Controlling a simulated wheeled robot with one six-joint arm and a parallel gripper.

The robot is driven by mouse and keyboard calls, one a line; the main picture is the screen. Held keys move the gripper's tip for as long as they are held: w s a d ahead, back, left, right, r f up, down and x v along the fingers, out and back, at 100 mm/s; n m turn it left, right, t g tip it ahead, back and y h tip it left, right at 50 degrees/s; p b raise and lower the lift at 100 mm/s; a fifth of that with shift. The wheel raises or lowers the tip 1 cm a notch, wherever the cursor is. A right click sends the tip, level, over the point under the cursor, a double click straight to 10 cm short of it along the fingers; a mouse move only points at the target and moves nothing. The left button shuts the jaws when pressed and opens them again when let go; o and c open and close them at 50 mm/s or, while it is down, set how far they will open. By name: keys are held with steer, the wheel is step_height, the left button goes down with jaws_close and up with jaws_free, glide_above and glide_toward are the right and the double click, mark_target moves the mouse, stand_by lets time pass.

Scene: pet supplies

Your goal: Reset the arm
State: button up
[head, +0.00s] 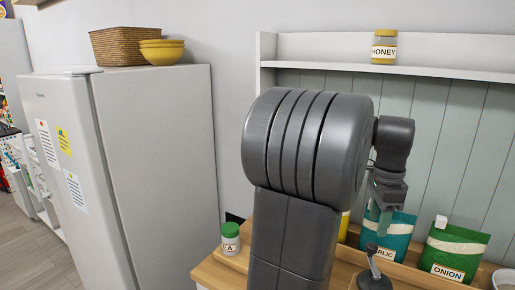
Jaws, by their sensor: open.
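My dark grey arm fills the middle of the head view, with its large upper joint in front of the shelf unit. My gripper (383,205) hangs down at the right end of the arm, in front of the teal bag marked with letters ending in "RLIC" (398,236). It is open, and I see nothing held in it. The fingers are small and partly blend with the bag behind, so I cannot tell whether they touch it.
A green bag marked ONION (452,252) and a green-lidded jar (230,238) stand on the wooden counter (215,272). A honey jar (384,47) is on the shelf (450,72). A white fridge (160,150) at left bears a wicker basket (122,46) and yellow bowls (162,52).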

mark_target(371, 244)
step_height(371, 244, down, 7)
steer(key=shift+f, duration=0.1)
steer(key=shift+a+f+n, duration=0.15)
steer(key=shift+f+n, duration=0.15)
steer(key=s+a+n+b, duration=0.4)
steer(key=a+n+b, duration=0.2)
steer(key=n+b, duration=0.5)
steer(key=r+p, duration=0.1)
steer(key=r+n, duration=0.1)
steer(key=r, duration=0.1)
steer(key=r+n+p, duration=0.1)
steer(key=shift+w+r+p, duration=0.25)
steer(key=shift+r+p, duration=0.1)
steer(key=shift+r, duration=0.05)
